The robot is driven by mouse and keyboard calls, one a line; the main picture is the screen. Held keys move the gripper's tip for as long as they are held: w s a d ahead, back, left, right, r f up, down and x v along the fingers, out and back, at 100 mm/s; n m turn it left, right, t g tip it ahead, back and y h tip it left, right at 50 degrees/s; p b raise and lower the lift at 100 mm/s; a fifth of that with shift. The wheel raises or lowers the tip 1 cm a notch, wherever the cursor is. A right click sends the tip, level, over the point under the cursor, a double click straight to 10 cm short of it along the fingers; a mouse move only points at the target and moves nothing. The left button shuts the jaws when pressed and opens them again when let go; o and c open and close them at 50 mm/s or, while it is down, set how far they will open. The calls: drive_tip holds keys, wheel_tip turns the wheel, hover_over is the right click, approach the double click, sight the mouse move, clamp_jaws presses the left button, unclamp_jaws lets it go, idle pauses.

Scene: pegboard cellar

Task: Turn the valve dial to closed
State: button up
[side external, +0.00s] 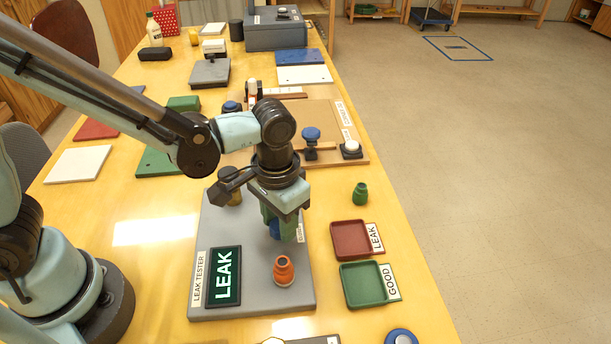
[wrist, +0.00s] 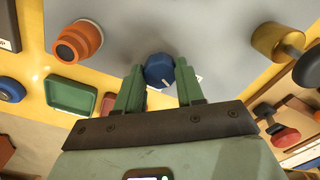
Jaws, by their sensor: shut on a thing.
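The blue valve dial (wrist: 159,68) sits on the grey leak tester plate (side external: 302,302). In the wrist view it lies between the green fingers of my gripper (wrist: 160,82), which are shut on it. A short white mark shows on the dial. In the side view my gripper (side external: 279,222) points down at the plate and the dial (side external: 275,230) is mostly hidden. A small white label (side external: 300,232) beside the dial is partly covered and I cannot read it. The tester's display (side external: 224,276) reads LEAK. An orange fitting (side external: 284,269) stands upright on the plate.
A red tray (side external: 336,253) labelled LEAK and a green tray (side external: 347,294) labelled GOOD lie right of the plate. A loose green fitting (side external: 360,194) stands behind them. A brass cylinder (wrist: 275,40) is on the plate. A wooden board (side external: 362,160) with knobs lies behind.

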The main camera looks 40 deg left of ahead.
sight(277, 225)
drive_tip(key=m, duration=1.2)
drive_tip(key=shift+m, duration=0.3)
idle(0.4)
drive_tip(key=o, duration=1)
drive_tip(key=shift+o, duration=0.2)
wheel_tip(277, 225, up, 12)
drive_tip(key=shift+s, duration=0.2)
